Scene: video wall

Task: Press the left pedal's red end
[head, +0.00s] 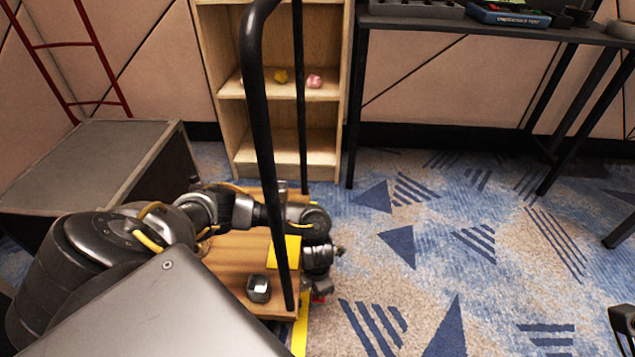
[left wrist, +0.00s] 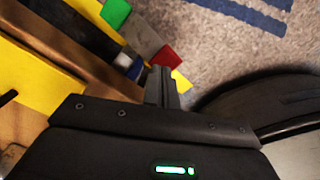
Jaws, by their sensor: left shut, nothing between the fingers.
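The pedal shows in the left wrist view with a green end (left wrist: 116,13), a grey middle (left wrist: 141,38) and a red end (left wrist: 168,57). It lies at the edge of a yellow-bordered wooden platform. My left gripper (left wrist: 161,80) is shut and empty, its fingertips close to the red end; I cannot tell whether they touch. In the head view my left gripper (head: 319,285) points down, with a bit of the red end (head: 319,299) showing by its tips. A dark part at the lower right edge looks like my right gripper (head: 622,322); its jaws cannot be made out.
A grey box (head: 90,165) stands left, a wooden shelf (head: 320,145) behind, and a dark table (head: 450,22) back right. The patterned carpet (head: 450,240) right is open.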

